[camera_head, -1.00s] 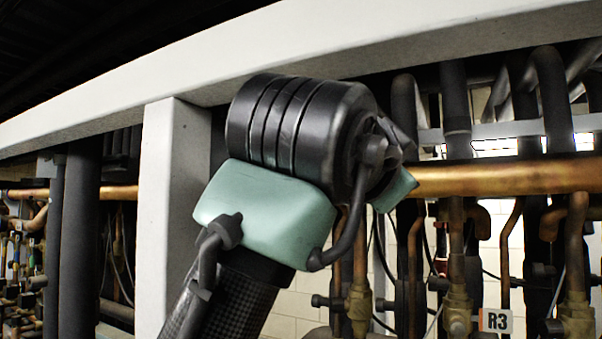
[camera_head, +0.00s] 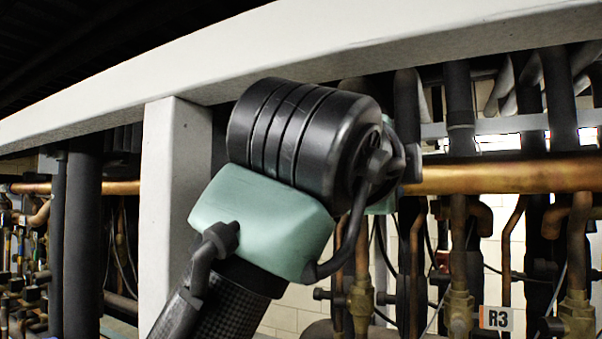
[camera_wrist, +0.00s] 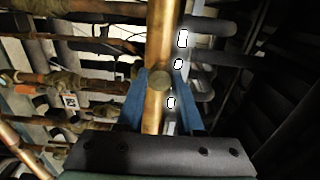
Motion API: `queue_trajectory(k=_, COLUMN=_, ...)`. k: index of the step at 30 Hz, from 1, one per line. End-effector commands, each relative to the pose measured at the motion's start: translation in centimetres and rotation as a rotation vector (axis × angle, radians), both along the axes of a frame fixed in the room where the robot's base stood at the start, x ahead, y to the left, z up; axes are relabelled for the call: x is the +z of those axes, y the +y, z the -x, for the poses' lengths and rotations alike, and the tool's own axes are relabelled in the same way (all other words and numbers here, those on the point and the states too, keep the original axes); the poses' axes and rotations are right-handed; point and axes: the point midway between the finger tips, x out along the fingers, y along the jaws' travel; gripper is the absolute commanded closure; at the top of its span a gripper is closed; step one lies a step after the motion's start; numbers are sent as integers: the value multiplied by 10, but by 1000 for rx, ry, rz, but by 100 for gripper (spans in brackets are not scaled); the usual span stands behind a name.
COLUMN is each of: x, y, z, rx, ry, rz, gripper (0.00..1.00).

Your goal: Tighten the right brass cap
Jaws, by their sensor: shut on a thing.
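My gripper (camera_wrist: 160,76) shows in the wrist view as two blue fingers on a dark bar. The fingers are shut on a round brass cap (camera_wrist: 160,81), which sits between their tips in front of a copper pipe. In the head view my own dark and pale green arm links hide the fingers and the cap. Which cap of the rack this is, and how far it is screwed on, I cannot tell.
A thick horizontal copper pipe (camera_head: 500,178) runs behind my arm. Brass valves (camera_head: 459,308) and a tag marked R3 (camera_head: 496,318) stand at the lower right. A white beam (camera_head: 300,45) crosses above, and a white post (camera_head: 170,200) stands to the left.

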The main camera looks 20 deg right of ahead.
Motion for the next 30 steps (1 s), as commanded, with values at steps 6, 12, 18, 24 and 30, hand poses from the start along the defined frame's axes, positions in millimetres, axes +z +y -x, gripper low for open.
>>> queue_trajectory(k=6, x=-1, y=-1, z=1, rx=-3, ry=-22, rz=-22, gripper=100)
queue_trajectory(k=12, x=-1, y=-1, z=1, rx=-2, ry=-23, rz=-25, gripper=100)
queue_trajectory(k=18, x=-1, y=-1, z=1, rx=-2, ry=-23, rz=-26, gripper=59)
queue_trajectory(k=24, x=-1, y=-1, z=0, rx=-2, ry=-23, rz=-23, gripper=34)
queue_trajectory(k=30, x=-1, y=0, z=0, rx=-1, ry=-22, rz=-22, gripper=34)
